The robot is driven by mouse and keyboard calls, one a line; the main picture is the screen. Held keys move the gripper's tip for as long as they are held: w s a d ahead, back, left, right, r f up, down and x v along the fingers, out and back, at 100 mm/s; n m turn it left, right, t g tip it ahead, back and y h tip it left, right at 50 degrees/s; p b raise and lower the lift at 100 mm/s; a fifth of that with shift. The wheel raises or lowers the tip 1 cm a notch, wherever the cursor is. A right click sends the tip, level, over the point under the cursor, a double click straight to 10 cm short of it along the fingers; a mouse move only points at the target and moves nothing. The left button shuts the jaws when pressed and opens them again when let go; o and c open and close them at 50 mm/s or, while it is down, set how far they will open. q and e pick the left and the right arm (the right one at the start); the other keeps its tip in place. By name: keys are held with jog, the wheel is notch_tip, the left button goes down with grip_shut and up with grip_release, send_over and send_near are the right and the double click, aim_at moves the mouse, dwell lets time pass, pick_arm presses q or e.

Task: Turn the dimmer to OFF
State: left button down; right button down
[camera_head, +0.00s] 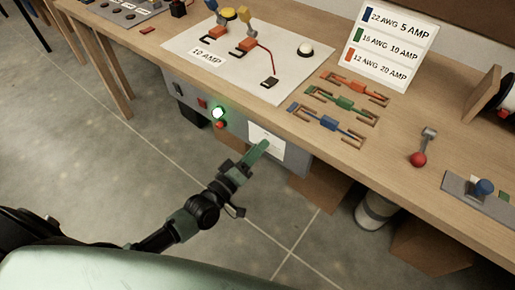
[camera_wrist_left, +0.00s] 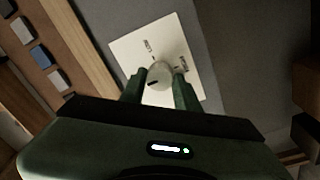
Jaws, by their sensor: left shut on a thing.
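The dimmer is a white plate (camera_head: 274,152) on the grey front panel under the bench edge; it also shows in the left wrist view (camera_wrist_left: 132,50). Its round pale knob (camera_wrist_left: 159,73) sits between my left fingers, with a dark mark on its lower left side. Small printed labels stand above and right of the knob, too small to read surely. My left gripper (camera_head: 258,150) reaches the plate from the lower left and is shut on the knob; it also shows in the wrist view (camera_wrist_left: 159,90). The fingers hide the knob in the head view. My right gripper is not in view.
A bucket (camera_head: 375,211) and boxes stand below right. Floor at left is clear.

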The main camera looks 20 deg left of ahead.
pick_arm(q)
jog(key=shift+f, duration=0.1)
dwell(0.3)
jog(key=c, duration=1)
grip_release()
jog(key=shift+c, duration=0.2)
jog(key=v, duration=0.7)
jog(key=shift+s+b, duration=0.35)
jog(key=shift+s, duration=0.05)
jog(key=shift+a, duration=0.1)
